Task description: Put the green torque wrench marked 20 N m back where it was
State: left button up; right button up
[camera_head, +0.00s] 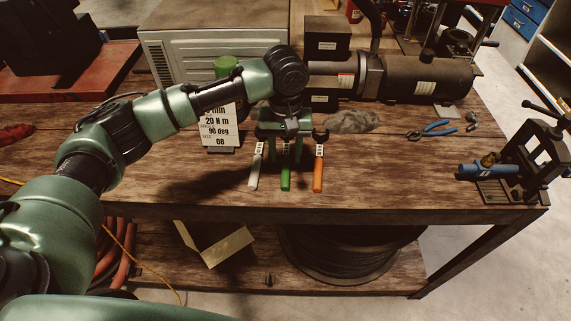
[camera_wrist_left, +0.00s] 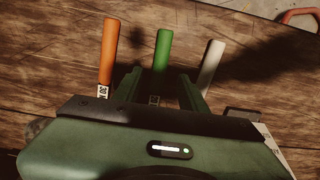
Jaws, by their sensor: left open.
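The green-handled torque wrench (camera_head: 286,180) lies on the wooden bench between a white-handled one (camera_head: 255,172) and an orange-handled one (camera_head: 318,175). My left gripper (camera_head: 285,150) is over the head end of the green wrench and hides it. In the left wrist view my two fingers (camera_wrist_left: 158,92) are spread, with the green handle (camera_wrist_left: 162,50) extending beyond them. The orange handle (camera_wrist_left: 109,48) and the white handle (camera_wrist_left: 211,62) lie outside the fingers. The green wrench's own marking is not readable. My right gripper is not in view.
A card (camera_head: 218,129) reading 20 N m, 90 deg, 08 stands behind my left forearm. A grey rag (camera_head: 352,121), blue pliers (camera_head: 432,131) and a vise (camera_head: 533,150) are to the right. The bench front right of the wrenches is clear.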

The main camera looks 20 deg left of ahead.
pick_arm(q)
notch_tip(320, 180, up, 7)
jog(key=b, duration=0.1)
jog(key=shift+r, duration=0.15)
jog(key=shift+s, duration=0.1)
dwell(0.4)
